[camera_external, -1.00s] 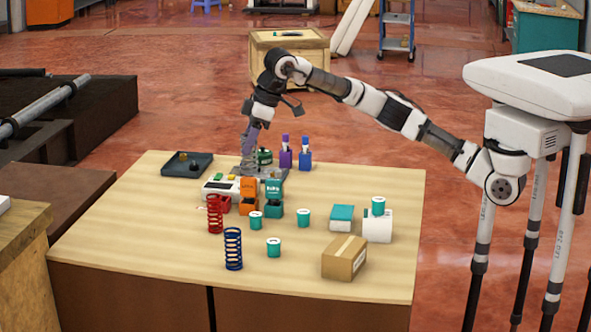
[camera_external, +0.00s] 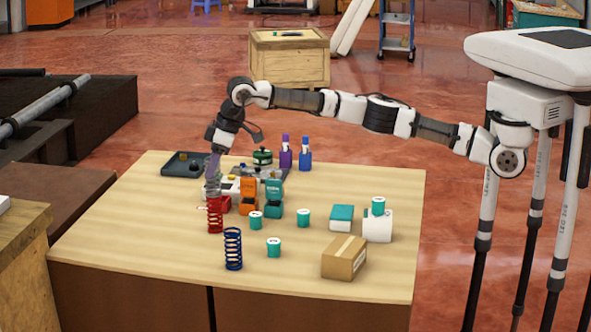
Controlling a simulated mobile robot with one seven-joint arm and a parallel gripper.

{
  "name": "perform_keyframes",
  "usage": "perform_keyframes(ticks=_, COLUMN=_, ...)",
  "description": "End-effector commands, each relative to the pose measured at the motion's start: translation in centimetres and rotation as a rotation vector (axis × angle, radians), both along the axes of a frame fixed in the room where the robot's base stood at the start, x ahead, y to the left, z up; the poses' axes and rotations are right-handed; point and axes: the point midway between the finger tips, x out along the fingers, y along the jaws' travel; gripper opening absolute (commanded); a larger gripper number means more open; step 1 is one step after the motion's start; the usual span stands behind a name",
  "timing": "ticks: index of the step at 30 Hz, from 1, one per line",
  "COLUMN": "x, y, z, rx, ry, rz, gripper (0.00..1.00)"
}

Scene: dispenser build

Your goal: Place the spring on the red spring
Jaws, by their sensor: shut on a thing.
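A red spring (camera_external: 215,219) stands upright on the table, left of the orange dispenser. My gripper (camera_external: 214,164) is shut on a grey spring (camera_external: 212,185) and points down above the red spring. The grey spring hangs roughly upright, its lower end at or just above the top of the red spring; I cannot tell whether they touch. A blue spring (camera_external: 233,249) stands upright nearer the table's front edge.
Right of the red spring stand an orange dispenser (camera_external: 249,196) and a teal one (camera_external: 274,198). Behind are a dark tray (camera_external: 178,169) and purple and blue bottles (camera_external: 305,155). Teal-lidded cans and a cardboard box (camera_external: 344,258) stand to the right. The table's (camera_external: 130,245) left front is clear.

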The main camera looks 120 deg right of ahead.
Motion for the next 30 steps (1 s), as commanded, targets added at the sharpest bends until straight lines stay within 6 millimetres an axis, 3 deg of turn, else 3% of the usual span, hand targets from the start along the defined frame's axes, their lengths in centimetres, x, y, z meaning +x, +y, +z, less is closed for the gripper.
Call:
perform_keyframes(ticks=7, x=0.0, y=0.0, z=-0.3, rx=0.000, ry=0.000, rz=0.001, gripper=0.14)
perform_keyframes(ticks=8, x=0.0, y=0.0, z=-0.3, rx=0.000, ry=0.000, rz=0.001, gripper=0.41)
perform_keyframes(ticks=12, x=0.0, y=0.0, z=-0.3, rx=0.000, ry=0.000, rz=0.001, gripper=0.59)
perform_keyframes(ticks=23, x=0.0, y=0.0, z=0.2, rx=-0.001, ry=-0.001, rz=0.000, gripper=0.60)
perform_keyframes(ticks=30, x=-1.3, y=0.8, z=3.8, rx=-0.004, ry=-0.004, rz=0.001, gripper=0.60)
